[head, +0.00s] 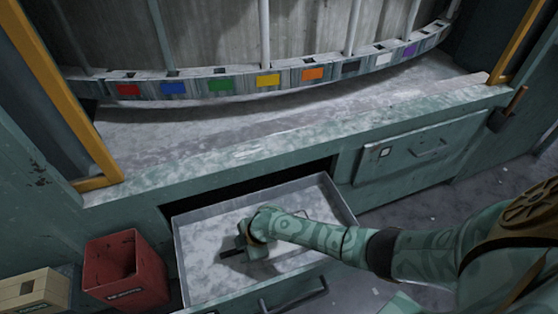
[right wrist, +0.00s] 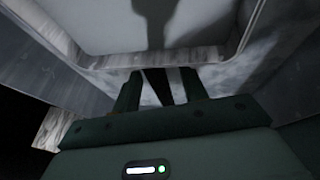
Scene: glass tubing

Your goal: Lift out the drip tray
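The drip tray (head: 195,236) is a wide, shallow grey tray with raised rims and a mottled floor. It sits pulled out of a dark opening in the cabinet front. My right gripper (head: 232,253) is over the tray's middle, its dark fingers pointing left. In the right wrist view its two fingers (right wrist: 163,82) are apart, with mottled surface and a dark strip showing between them. A pale tray rim (right wrist: 150,63) lies just beyond the fingertips. I cannot tell whether they touch it. My left gripper is in neither view.
A handle (head: 296,296) sits on the front below the tray. A red bin (head: 126,273) and a cardboard box (head: 35,291) stand at left. A closed hatch (head: 420,150) is at right. Above runs a ledge (head: 250,150) under a curved rail with coloured labels.

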